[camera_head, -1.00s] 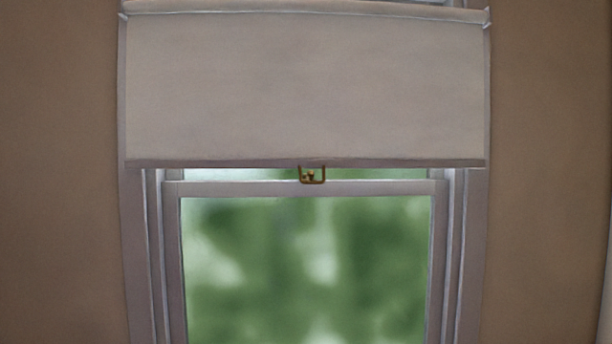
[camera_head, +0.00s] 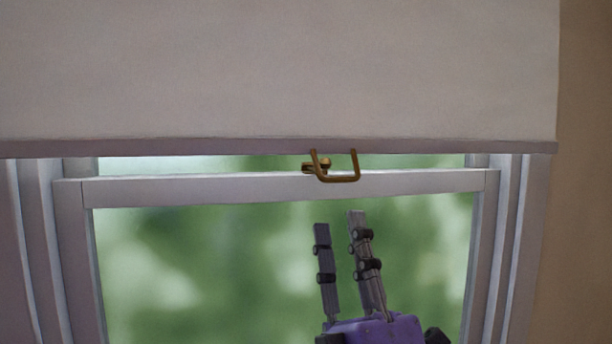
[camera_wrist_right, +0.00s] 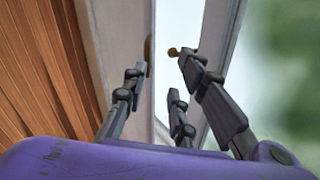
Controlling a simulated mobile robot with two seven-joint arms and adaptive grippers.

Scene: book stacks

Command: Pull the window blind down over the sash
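The pale window blind (camera_head: 280,70) hangs above the sash, its bottom bar (camera_head: 200,147) a little above the sash's top rail (camera_head: 200,188). A U-shaped brass pull (camera_head: 338,179) hangs from the bar and overlaps the rail in the picture. A small brass piece (camera_head: 313,168), perhaps a sash latch, shows beside and behind it. My right gripper (camera_head: 339,221) is open and empty, fingers pointing up just below the pull in the picture. In the right wrist view its fingers (camera_wrist_right: 160,64) are apart, with small brass bits (camera_wrist_right: 148,49) near the tips. My left gripper is not in view.
The window frame (camera_head: 510,240) stands out along both sides of the glass (camera_head: 230,260). Brown wall (camera_head: 585,180) lies to the right. In the right wrist view a brown, streaked surface (camera_wrist_right: 45,70) fills the left.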

